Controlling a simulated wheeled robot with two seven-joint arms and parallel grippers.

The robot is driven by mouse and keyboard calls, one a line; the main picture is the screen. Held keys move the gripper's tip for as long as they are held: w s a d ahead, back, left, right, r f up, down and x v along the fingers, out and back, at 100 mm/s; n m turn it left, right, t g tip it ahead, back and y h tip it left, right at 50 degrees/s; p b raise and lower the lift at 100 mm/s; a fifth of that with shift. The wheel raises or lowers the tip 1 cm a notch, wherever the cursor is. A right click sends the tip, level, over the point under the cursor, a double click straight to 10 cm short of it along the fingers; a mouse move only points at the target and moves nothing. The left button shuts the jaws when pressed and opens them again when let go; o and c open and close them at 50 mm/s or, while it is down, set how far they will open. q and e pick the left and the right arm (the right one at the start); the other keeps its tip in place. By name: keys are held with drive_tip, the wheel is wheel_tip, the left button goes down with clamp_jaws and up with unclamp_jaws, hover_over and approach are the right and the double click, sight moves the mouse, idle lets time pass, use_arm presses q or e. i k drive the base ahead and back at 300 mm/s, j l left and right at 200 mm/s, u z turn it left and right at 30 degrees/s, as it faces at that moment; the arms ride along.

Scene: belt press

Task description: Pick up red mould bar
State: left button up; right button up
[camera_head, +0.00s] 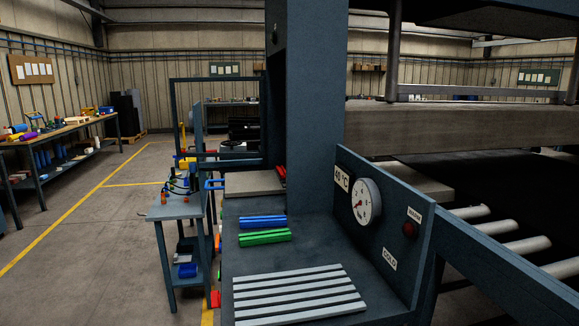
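A red bar (281,174) shows at the foot of the big blue-grey column, at the back of the press bench. Part of it appears hidden behind the column, and I cannot tell if it is one bar or more. Blue bars (262,222) lie side by side on the bench top, with green bars (265,238) just in front of them. Several long grey bars (298,295) lie in parallel at the front of the bench. Neither of my grippers is in view.
A gauge panel (372,215) with a dial and a red button stands along the bench's right side, with rollers (525,245) beyond it. A small cart (178,208) with tools stands left of the bench. Open floor (90,255) lies farther left.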

sight(281, 171)
drive_tip(key=i+j+z, duration=0.2)
drive_tip(key=i+j, duration=0.4)
drive_tip(key=j+z, duration=0.1)
drive_tip(key=z, duration=0.8)
drive_tip(key=j+z, duration=0.25)
drive_tip(key=j, duration=0.2)
drive_tip(key=j+z, duration=0.25)
drive_tip(key=j, duration=0.15)
drive_tip(key=k+j+z, duration=0.15)
drive_tip(key=j+z, duration=0.15)
drive_tip(key=k+j+z, duration=0.1)
drive_tip(key=j+z, duration=0.15)
drive_tip(key=j, duration=0.25)
drive_tip(key=k+j+z, duration=0.25)
drive_tip(key=i+j, duration=0.1)
